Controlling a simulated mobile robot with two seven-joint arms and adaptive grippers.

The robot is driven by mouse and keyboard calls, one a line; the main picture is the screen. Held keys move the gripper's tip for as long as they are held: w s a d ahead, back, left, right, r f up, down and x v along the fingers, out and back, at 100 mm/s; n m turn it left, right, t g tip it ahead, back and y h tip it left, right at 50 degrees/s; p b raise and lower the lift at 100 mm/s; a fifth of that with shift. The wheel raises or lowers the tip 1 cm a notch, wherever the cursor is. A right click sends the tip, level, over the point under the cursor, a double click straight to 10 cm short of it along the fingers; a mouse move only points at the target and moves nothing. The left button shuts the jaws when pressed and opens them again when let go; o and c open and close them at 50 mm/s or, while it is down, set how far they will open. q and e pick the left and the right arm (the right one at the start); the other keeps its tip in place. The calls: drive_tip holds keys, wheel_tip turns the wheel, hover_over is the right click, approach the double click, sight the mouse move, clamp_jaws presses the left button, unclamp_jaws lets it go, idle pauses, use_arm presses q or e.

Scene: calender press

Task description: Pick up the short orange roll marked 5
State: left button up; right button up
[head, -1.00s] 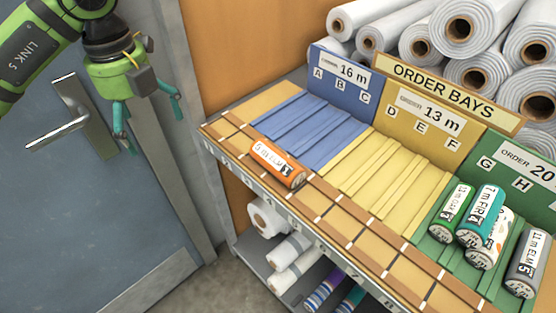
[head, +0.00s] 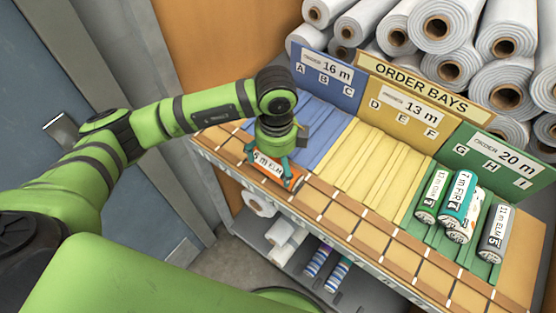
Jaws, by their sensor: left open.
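The short orange roll (head: 268,168) lies on the wooden front ledge, just before the blue bay. Its white label reads "5 m ELM". My left gripper (head: 270,163) points down right over it, with its teal fingers spread on either side of the roll. The fingers are open, and I cannot tell whether they touch it. The gripper's body hides the roll's far side. My right gripper is not in view.
The blue bay (head: 316,127) and yellow bay (head: 370,165) are empty. Several short rolls, including a teal roll (head: 460,200) and a grey roll (head: 494,232), lie in the green bay. Large white rolls (head: 440,30) are stacked behind. The ledge (head: 375,230) to the right is clear.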

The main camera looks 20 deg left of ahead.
sight(275, 169)
use_arm(q)
drive_tip(key=f+p, duration=0.2)
drive_tip(key=f, duration=0.1)
drive_tip(key=shift+s+a+f, duration=0.15)
drive_tip(key=shift+a+f, duration=0.05)
drive_tip(key=shift+f, duration=0.7)
drive_tip(key=c, duration=1.2)
drive_tip(key=shift+c, duration=0.4)
